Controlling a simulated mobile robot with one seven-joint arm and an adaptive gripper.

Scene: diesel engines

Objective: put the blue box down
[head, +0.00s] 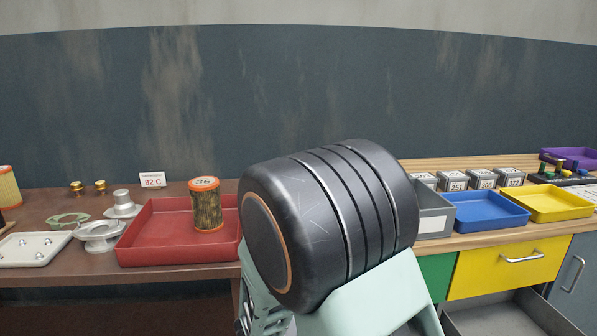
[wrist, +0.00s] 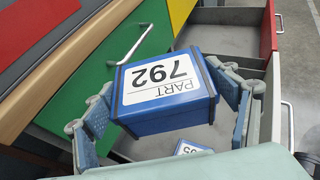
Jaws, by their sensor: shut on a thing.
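The blue box (wrist: 165,88), with a white label reading PART 792, is between the two fingers of my gripper (wrist: 170,105) in the wrist view. The gripper is shut on it. The label shows upside down. The box is over an open grey drawer (wrist: 245,62), apparently above its floor. Another blue box (wrist: 190,148) with a white label lies lower, partly hidden by my gripper. In the head view my arm hides the held box and the gripper. An open drawer (head: 515,315) shows there at the lower right.
A green drawer front (wrist: 110,75) with a bar handle is left of the held box. In the head view, blue (head: 487,211) and yellow (head: 548,204) trays stand on the right bench. A red tray (head: 160,232) with a filter (head: 206,207) stands on the left bench.

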